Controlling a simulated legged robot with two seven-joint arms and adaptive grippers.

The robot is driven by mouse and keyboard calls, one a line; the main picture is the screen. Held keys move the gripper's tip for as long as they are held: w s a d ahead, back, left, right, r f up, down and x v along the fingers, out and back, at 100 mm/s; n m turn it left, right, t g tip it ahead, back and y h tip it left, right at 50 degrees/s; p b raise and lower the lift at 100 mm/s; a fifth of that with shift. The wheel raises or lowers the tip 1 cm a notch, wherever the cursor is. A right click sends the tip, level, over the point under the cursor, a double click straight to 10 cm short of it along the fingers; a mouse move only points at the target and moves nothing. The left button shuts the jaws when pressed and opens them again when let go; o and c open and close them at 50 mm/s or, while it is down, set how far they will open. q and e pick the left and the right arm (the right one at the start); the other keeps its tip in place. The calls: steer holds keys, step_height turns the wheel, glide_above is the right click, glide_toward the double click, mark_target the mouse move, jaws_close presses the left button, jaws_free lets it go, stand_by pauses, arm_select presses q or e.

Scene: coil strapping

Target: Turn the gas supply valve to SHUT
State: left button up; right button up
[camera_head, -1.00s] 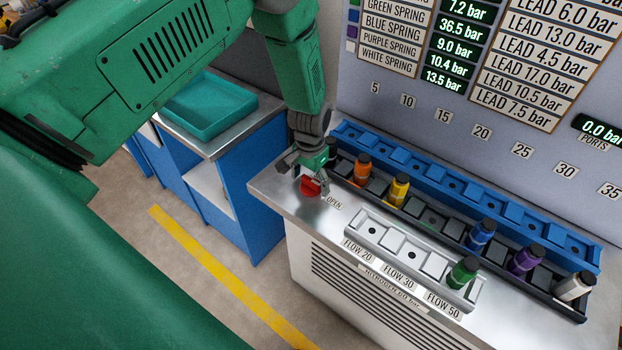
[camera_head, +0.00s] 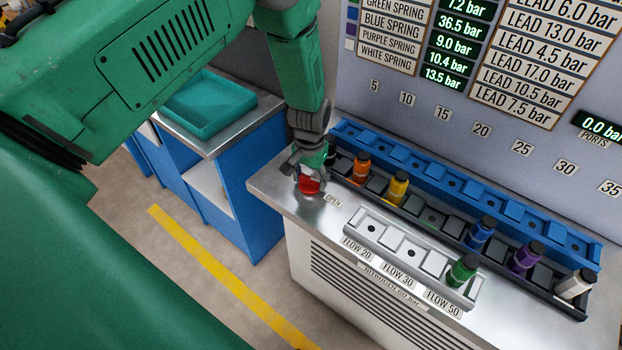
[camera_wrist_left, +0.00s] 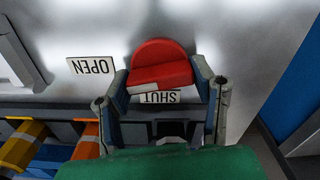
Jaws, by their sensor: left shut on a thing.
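The gas supply valve is a red round knob (camera_head: 309,186) at the left end of the metal bench top. In the left wrist view the red knob (camera_wrist_left: 160,62) sits between my two fingers, with a pale mark on its near edge. My left gripper (camera_head: 311,178) reaches down from above and is shut on the knob. The OPEN label (camera_head: 333,201) lies to the right of it; it also shows in the left wrist view (camera_wrist_left: 91,66). The SHUT label (camera_wrist_left: 160,97) shows in the left wrist view just below the knob, partly covered. My right gripper is out of view.
A dark rack holds orange (camera_head: 361,169), yellow (camera_head: 398,188) and other coloured cartridges close right of the gripper. A blue rack (camera_head: 455,184) runs behind it. A pale flow rack (camera_head: 390,238) holds a green cartridge (camera_head: 462,270). A teal tray (camera_head: 208,103) stands on the left cabinet.

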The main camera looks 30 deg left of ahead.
arm_select(q)
steer(key=n, duration=0.3)
steer(key=shift+n+b, duration=0.3)
steer(key=n, duration=0.4)
steer(key=shift+n, duration=0.3)
steer(key=n, duration=0.4)
steer(key=shift+b, duration=0.3)
steer(key=shift+n, duration=1.6)
steer(key=shift+w, duration=0.1)
steer(key=o, duration=1.2)
steer(key=shift+c, duration=0.2)
